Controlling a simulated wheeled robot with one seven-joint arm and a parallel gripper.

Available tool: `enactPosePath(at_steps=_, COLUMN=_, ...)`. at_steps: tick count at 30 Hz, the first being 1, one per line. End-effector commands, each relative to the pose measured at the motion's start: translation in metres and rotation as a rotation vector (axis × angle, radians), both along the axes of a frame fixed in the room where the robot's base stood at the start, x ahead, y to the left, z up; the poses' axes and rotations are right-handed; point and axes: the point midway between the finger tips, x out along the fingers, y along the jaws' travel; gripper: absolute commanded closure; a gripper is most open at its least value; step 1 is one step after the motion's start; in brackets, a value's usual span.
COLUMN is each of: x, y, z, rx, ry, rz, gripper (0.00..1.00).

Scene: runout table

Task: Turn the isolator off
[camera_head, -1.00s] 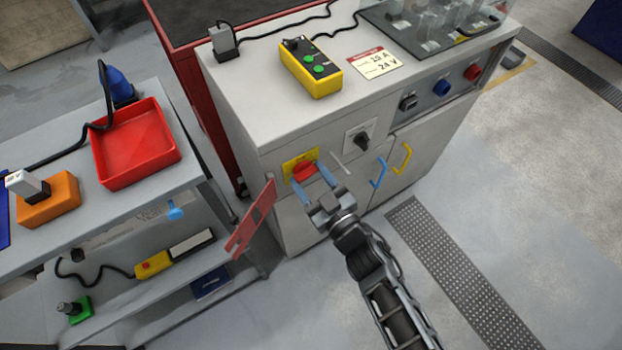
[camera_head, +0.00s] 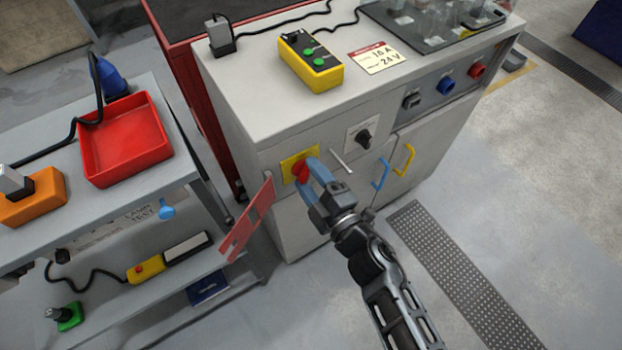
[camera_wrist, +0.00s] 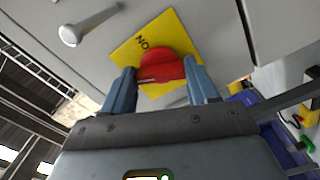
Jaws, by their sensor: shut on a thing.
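The isolator is a red rotary knob (camera_head: 301,172) on a yellow plate (camera_head: 287,166), set in the front of the grey cabinet. In the wrist view the red knob (camera_wrist: 160,68) sits between my fingers, with "NO" lettering on the yellow plate (camera_wrist: 143,42) above it. My gripper (camera_head: 308,178) is shut on the knob, with one blue finger on each side of it. The gripper has rolled relative to the cabinet face. My fingers hide part of the knob in the head view. Any OFF mark is not readable.
A black rotary switch (camera_head: 363,137) and a thin pale handle (camera_head: 342,162) are right of the isolator. Blue (camera_head: 381,175) and yellow (camera_head: 404,158) door handles stick out further right. A hinged red panel (camera_head: 248,218) stands out at the left. Clear floor lies in front.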

Motion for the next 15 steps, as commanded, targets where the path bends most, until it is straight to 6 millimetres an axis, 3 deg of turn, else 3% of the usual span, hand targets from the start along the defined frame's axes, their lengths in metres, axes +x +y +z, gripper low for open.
enactPosePath(at_steps=15, x=-0.0005, y=-0.0003, z=-0.0015, rx=-0.294, ry=-0.197, rz=0.000, gripper=0.72)
